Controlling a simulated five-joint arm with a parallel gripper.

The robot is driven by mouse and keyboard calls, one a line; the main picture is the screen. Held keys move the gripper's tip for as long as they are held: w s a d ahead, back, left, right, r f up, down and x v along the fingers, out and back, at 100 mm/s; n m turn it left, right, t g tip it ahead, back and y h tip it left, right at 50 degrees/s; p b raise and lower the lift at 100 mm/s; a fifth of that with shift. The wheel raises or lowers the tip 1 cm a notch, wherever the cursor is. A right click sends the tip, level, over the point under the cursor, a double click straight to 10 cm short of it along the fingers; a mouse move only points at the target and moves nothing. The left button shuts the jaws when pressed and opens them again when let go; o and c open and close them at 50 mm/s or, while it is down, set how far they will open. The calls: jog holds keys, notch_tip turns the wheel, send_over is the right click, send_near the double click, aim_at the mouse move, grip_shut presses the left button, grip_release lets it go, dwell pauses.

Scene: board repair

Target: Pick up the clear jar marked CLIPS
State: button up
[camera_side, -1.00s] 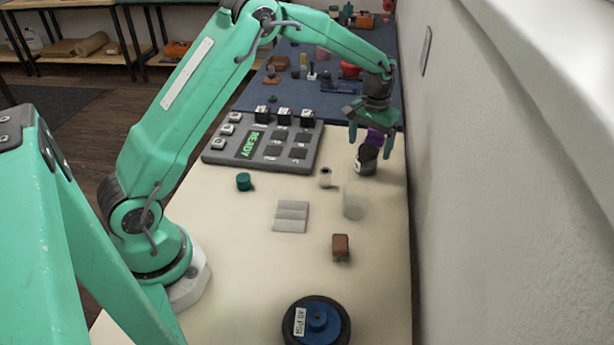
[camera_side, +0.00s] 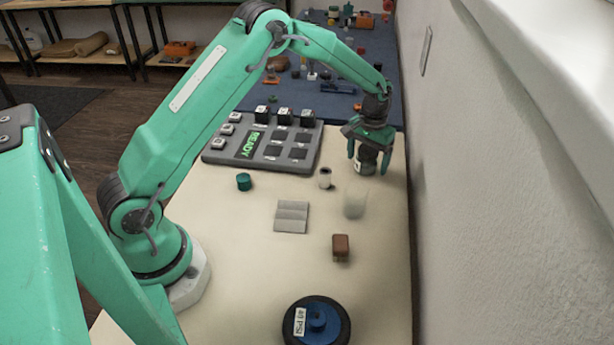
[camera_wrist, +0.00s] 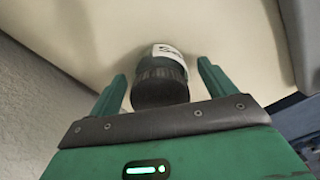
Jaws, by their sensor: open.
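A small jar (camera_side: 366,159) with a black ribbed lid and a white label stands at the far right of the cream table. In the wrist view the jar (camera_wrist: 161,82) lies between my fingers; only part of its label's lettering shows, so I cannot read the word. My gripper (camera_side: 368,164) is open around the jar's upper part, one finger on each side, with a gap visible on both sides in the wrist view (camera_wrist: 161,75). A translucent, pale cylinder (camera_side: 354,205) stands nearer the camera; no marking on it is legible.
A white spool-like piece (camera_side: 325,178) stands left of the jar. A grey keypad box (camera_side: 262,147) reading READY is farther left. A teal cap (camera_side: 244,182), grey ridged plate (camera_side: 291,217), brown block (camera_side: 341,247) and blue-black wheel (camera_side: 317,321) lie nearer. The wall (camera_side: 480,200) runs close on the right.

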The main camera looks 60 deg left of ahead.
aim_at(369, 149)
jog(key=shift+c, duration=0.2)
jog(key=c, duration=1.1)
jog(key=shift+r, duration=0.1)
jog(key=shift+r, duration=0.85)
notch_tip(369, 149, up, 2)
jog(key=shift+r, duration=0.25)
jog(key=s+d+r, duration=0.5)
jog(key=d+r, duration=0.1)
jog(key=d, duration=0.4)
jog(key=shift+s+d+r, duration=0.15)
jog(key=shift+s+r, duration=0.1)
jog(key=shift+r, duration=0.1)
